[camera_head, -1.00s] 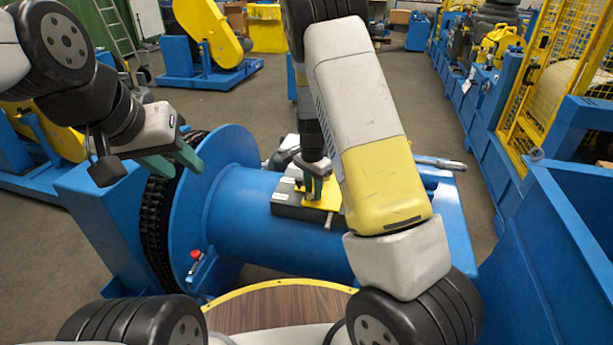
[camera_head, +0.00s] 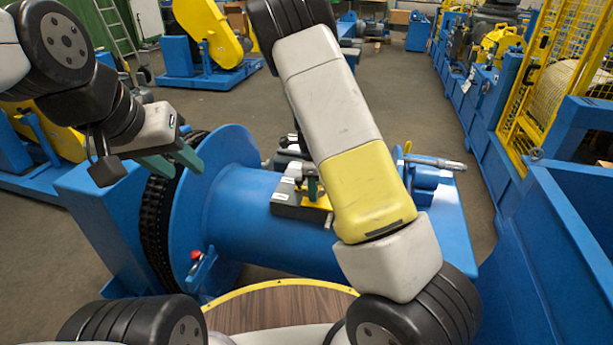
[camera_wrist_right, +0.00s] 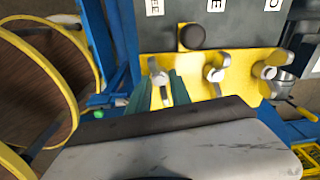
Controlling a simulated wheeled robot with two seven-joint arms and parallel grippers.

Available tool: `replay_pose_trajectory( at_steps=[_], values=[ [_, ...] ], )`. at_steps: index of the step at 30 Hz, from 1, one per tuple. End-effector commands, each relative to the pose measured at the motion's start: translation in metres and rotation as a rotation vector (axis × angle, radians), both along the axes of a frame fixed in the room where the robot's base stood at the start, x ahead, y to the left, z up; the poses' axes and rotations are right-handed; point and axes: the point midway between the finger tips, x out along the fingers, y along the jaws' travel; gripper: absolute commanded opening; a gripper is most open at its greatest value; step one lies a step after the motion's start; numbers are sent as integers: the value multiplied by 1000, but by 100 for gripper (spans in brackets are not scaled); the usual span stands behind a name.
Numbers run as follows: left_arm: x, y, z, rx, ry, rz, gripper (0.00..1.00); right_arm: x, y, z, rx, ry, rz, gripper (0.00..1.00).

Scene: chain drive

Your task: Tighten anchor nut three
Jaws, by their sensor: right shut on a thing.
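In the right wrist view, a yellow plate (camera_wrist_right: 238,98) carries a row of grey wing-shaped nuts, under white labels that are only partly legible. My right gripper (camera_wrist_right: 164,88) is shut on the leftmost nut (camera_wrist_right: 156,68), with its green fingers on either side of it. Which label belongs to this nut I cannot tell. In the head view the grey block with yellow parts (camera_head: 287,211) sits on the blue drum housing, and my right forearm hides most of the right gripper. My left gripper (camera_head: 173,161) is open and empty at the left, above the drum flange.
The blue drum (camera_head: 260,205) has a black chain (camera_head: 155,225) at its left. A grey-handled tool (camera_head: 435,162) lies at the drum's right end. A round wooden table (camera_head: 280,307) with a yellow rim is in front. Blue machine frames stand at the right.

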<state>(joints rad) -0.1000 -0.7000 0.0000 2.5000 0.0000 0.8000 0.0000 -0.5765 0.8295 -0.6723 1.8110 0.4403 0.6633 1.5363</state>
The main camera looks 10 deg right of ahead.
Motion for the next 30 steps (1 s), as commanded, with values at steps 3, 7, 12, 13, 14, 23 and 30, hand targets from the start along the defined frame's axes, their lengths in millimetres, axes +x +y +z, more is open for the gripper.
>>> replay_pose_trajectory(
  at_steps=[3,7,12,13,14,23,30],
  values=[
    [0,0,0,0,0,0,36,2,1,2,2,-7,-56,0],
    [0,0,0,0,0,0,36,2,0,2,4,-7,-97,0],
    [0,0,0,0,0,0,36,2,0,1,5,-8,-130,0],
    [0,0,0,0,0,0,36,2,0,1,5,-8,-134,0],
    [0,0,0,0,0,0,36,2,0,1,5,-7,-138,0],
    [0,0,0,0,0,0,36,2,0,1,7,-9,-161,0],
    [0,0,0,0,0,0,36,2,0,1,7,-8,-169,0]
  ],
)
